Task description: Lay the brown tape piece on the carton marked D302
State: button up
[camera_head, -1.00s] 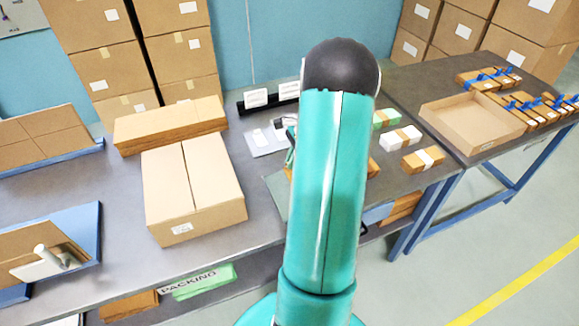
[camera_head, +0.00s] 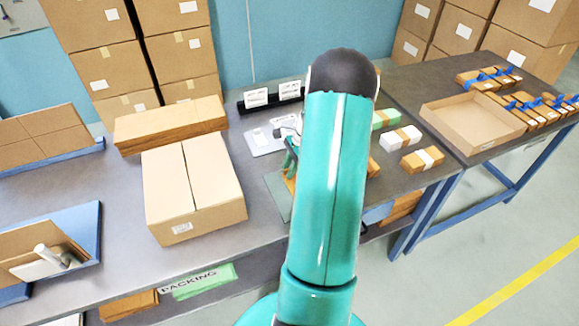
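A closed carton (camera_head: 193,193) with a centre seam stands on the grey bench, left of my arm. A small white label is on its front; its print is too small to read, so I cannot confirm D302. My gripper (camera_head: 290,158) is partly visible at the left edge of my teal arm, low over the bench and right of the carton. The arm hides most of it, and I cannot tell whether it is open or holds anything. I cannot make out the brown tape piece. A sliver of orange-brown (camera_head: 289,184) shows below the gripper, unidentified.
Flat cardboard (camera_head: 170,124) lies behind the carton. A black holder (camera_head: 271,97) with two cards and a pale plate (camera_head: 262,139) are at the back. Banded small boxes (camera_head: 422,160) and an open tray (camera_head: 470,122) are at right. A blue stand (camera_head: 85,228) is at left.

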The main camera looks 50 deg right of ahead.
jog(key=v, duration=1.2)
jog(key=shift+r, duration=0.2)
jog(key=w+a+r+n+h, duration=0.1)
jog(key=w+a+r+n, duration=0.1)
jog(key=a+r+n, duration=0.45)
jog(key=w+a+r+n+h, duration=0.1)
jog(key=w+a+r, duration=0.15)
jog(key=a, duration=0.65)
jog(key=w+a+r+n+h, duration=0.1)
jog(key=w+a+r+n, duration=0.15)
jog(key=a+r, duration=0.4)
jog(key=s+a+n+t, duration=0.1)
jog(key=s+a+n, duration=0.3)
jog(key=a, duration=0.3)
jog(key=s+a+r+n+t, duration=0.1)
jog(key=s+a+n, duration=0.2)
jog(key=a+n, duration=0.2)
jog(key=s+a+r+n+t+h, duration=0.1)
jog(key=s+a+n, duration=0.3)
jog(key=a, duration=0.6)
jog(key=shift+s+a+n, duration=0.3)
jog(key=shift+s+a, duration=0.1)
jog(key=shift+o, duration=0.5)
jog(key=shift+s+a+n, duration=0.25)
jog(key=shift+a+n, duration=0.05)
